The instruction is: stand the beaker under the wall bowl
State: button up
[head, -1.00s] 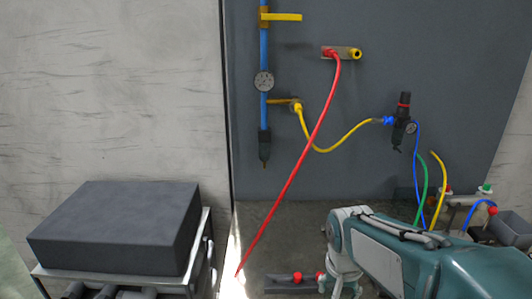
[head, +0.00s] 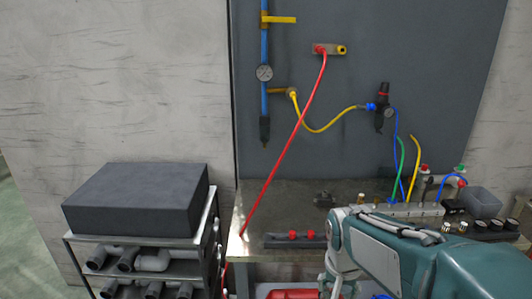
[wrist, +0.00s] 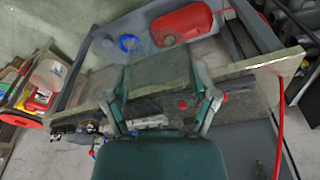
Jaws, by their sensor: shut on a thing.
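In the wrist view, the two fingers of my gripper (wrist: 161,88) are shut on a clear, see-through vessel (wrist: 160,72), which looks like the beaker. The bench shows through it, so its edges and contents are hard to tell. In the head view my arm hides the gripper and beaker. On the dark wall panel, a black unit (head: 383,108) with a small gauge hangs at the right. A blue pipe at the left ends in a black, downward-pointing fitting (head: 264,130). I cannot tell for certain which of these is the wall bowl. The beaker is not seen under either.
A workbench (head: 290,205) runs below the panel, with a black bar with red knobs (head: 294,240) at its front. A red hose (head: 285,155) slants down across its left end. A cart with a dark block (head: 135,198) stands left. Fittings and hoses crowd the bench's right.

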jog(key=w+f+n, duration=0.2)
jog(key=w+f, duration=0.5)
jog(key=f, duration=0.3)
jog(key=w+f+n, duration=0.2)
jog(key=w+f, duration=0.5)
jog(key=f, duration=0.4)
jog(key=shift+w+d+y, duration=0.3)
jog(key=shift+d, duration=0.05)
jog(key=shift+f, duration=0.1)
